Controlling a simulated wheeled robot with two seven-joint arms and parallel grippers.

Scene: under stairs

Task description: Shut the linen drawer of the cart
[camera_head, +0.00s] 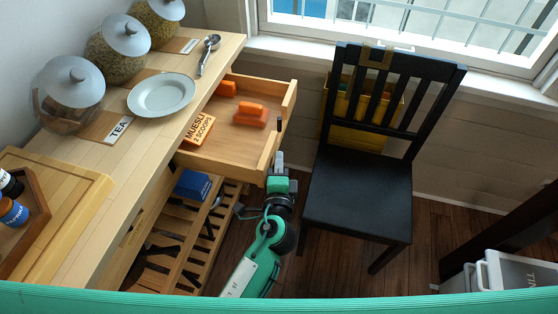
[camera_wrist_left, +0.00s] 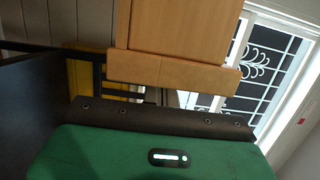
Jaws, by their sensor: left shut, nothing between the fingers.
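A wooden drawer (camera_head: 222,153) of the cart (camera_head: 130,155) stands pulled out to the right, below the worktop. Its front carries a dark handle (camera_head: 279,124). Orange items (camera_head: 250,116) and a "MUESLI 2 SCOOPS" card (camera_head: 199,128) lie in or over it; no linen label shows. My left gripper (camera_head: 279,160) is shut and empty, close by the near end of the drawer front; I cannot tell whether it touches. In the left wrist view wooden panels (camera_wrist_left: 175,70) fill the top middle, close ahead. My right gripper is not in view.
A black chair (camera_head: 358,195) stands just right of the drawer and my left arm, with a yellow crate (camera_head: 345,110) behind it. Glass jars (camera_head: 68,95) and a white plate (camera_head: 161,95) stand on the worktop. A blue box (camera_head: 193,184) sits on the slatted lower shelf.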

